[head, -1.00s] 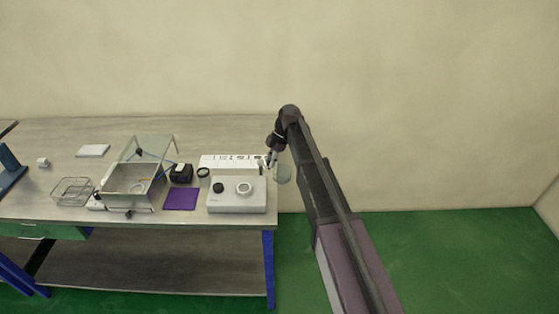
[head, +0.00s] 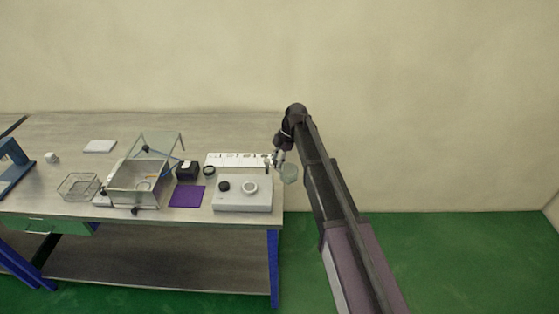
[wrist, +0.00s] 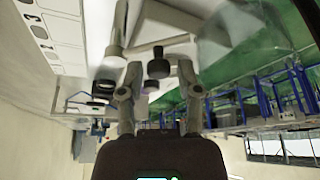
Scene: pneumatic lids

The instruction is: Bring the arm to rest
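My gripper (head: 279,158) hangs at the end of my arm near the right end of the table, pointing down. In the wrist view its two fingers (wrist: 155,75) stand apart, with nothing clearly gripped between them. A pale, clear rounded thing (head: 289,173) shows right beside the gripper in the head view. I cannot tell whether it touches the gripper. The white box (head: 243,206) with a black knob (head: 223,186) and a white ring (head: 250,188) lies to the left of and below the gripper.
On the table (head: 60,140) stand an open-lidded clear box (head: 137,196), a glass dish (head: 78,186), a black block (head: 187,170), a purple mat (head: 187,196) and a white marked strip (head: 225,159) near the gripper. Green floor to the right is clear.

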